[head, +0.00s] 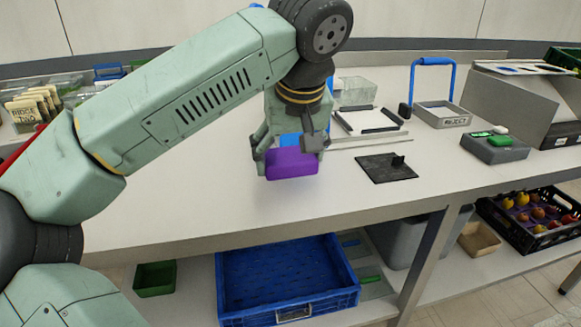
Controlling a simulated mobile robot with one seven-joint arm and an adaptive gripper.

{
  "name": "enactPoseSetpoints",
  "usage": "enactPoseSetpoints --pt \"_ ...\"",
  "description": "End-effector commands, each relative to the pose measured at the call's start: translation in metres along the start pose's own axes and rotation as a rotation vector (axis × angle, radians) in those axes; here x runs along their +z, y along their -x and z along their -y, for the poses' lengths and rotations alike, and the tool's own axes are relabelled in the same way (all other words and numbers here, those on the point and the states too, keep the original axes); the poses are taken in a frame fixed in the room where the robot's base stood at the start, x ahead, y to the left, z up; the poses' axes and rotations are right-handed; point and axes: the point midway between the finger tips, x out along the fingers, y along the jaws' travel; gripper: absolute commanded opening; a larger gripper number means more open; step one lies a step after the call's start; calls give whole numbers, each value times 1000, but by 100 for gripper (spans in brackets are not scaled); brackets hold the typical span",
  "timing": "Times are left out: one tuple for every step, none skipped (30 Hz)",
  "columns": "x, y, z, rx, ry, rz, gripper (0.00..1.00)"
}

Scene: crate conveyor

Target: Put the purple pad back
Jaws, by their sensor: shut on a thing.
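The purple pad (292,163) is a rounded block in the middle of the head view. My gripper (290,150) points down over the white worktop and is shut on the purple pad. The pad appears to be held a little above the worktop; the exact gap is hard to tell. A grey block (495,147) with green and white pieces on top stands at the right of the worktop. My arm hides part of the worktop behind the gripper.
A black plate with a small upright knob (386,168) lies right of my gripper. Behind it is a white square with dark edge bars (368,121). A grey tray with a blue handle (442,114) stands farther right. The front worktop is clear. A blue crate (285,275) sits below.

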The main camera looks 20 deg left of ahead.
Motion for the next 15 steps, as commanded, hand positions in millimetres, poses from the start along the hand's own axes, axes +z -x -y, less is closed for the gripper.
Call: enactPoseSetpoints --pt "-6 -2 -3 0 -1 0 44" --pt "-4 -7 -3 -1 -3 1 44" --pt "0 -14 -2 -1 -3 3 44" --pt "2 -19 -2 -1 -3 3 44" --pt "4 -24 -2 0 -3 2 44" --pt "6 -28 -2 0 -3 1 44" --pt "8 -32 -2 -1 -3 1 44" --pt "8 -34 -2 0 -2 1 44" --pt "9 -35 -2 0 -2 1 44" --pt "9 -36 -2 0 -2 0 44" --pt "9 -35 -2 -1 -1 0 44" --pt "9 -35 -2 -1 -1 0 44" --pt "9 -35 -2 -1 -1 0 44" --pt "9 -35 -2 -1 -1 0 44" --pt "9 -35 -2 -1 -1 0 44"
